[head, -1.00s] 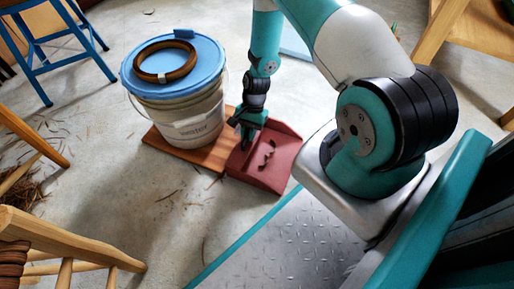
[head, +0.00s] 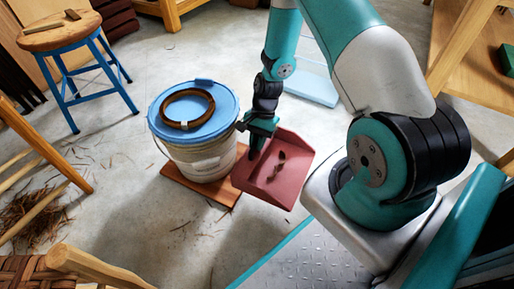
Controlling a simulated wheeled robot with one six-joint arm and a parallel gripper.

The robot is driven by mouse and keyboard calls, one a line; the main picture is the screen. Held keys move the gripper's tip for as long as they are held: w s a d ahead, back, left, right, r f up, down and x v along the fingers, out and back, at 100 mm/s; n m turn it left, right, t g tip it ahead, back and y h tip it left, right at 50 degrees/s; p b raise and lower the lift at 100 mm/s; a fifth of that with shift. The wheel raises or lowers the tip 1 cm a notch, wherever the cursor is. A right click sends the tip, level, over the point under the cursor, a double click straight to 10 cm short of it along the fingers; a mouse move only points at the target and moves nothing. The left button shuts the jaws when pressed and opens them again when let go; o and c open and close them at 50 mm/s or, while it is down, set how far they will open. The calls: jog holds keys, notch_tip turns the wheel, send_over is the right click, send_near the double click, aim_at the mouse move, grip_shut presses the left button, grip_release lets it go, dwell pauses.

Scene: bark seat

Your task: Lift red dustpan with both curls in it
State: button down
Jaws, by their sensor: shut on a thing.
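The red dustpan (head: 284,190) is in the head view, right of the bucket and tilted a little. Two small dark brown curls (head: 276,164) lie close together on its pan. My gripper (head: 257,148) is shut on the dustpan at its far left side, by the bucket. The handle and the fingertips are mostly hidden behind the gripper. The pan appears raised off the floor, over the right end of the wooden board.
A white bucket (head: 203,160) with a blue lid (head: 223,107) and a brown ring (head: 171,110) on it stands on a wooden board (head: 174,172), close left of my gripper. A blue stool (head: 77,101) stands at upper left. Chair legs are at lower left. A pale blue tray (head: 318,88) lies behind my arm.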

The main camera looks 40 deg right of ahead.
notch_tip(320, 180, up, 3)
jog(key=shift+r+p, duration=0.1)
jog(key=shift+p, duration=0.65)
notch_tip(320, 180, up, 9)
jog(key=p, duration=0.9)
jog(key=shift+r, duration=0.15)
